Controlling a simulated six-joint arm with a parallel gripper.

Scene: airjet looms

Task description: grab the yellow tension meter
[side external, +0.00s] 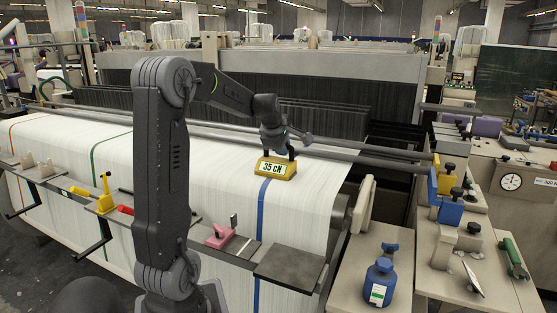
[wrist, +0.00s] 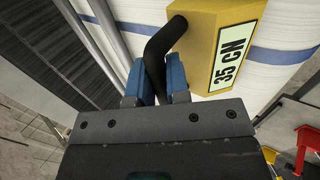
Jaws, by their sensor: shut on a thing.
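The yellow tension meter (side external: 276,175) carries a "35 cN" label and sits on the white warp sheet (side external: 310,195), by its blue stripe. In the wrist view the meter's yellow body (wrist: 205,40) is at the upper right, with a black bent handle (wrist: 165,38) on its left. My gripper (side external: 276,152) is just above the meter. In the wrist view my gripper's blue fingers (wrist: 156,80) are shut on the black handle. Whether the meter's underside still touches the sheet I cannot tell.
A dark rail (side external: 348,155) runs behind the meter. A pink tool (side external: 222,235) and a dark plate (side external: 288,263) are on the front ledge. A blue bottle (side external: 380,283) stands on the bench at the right. Yellow and blue clamps (side external: 449,195) stand beyond it.

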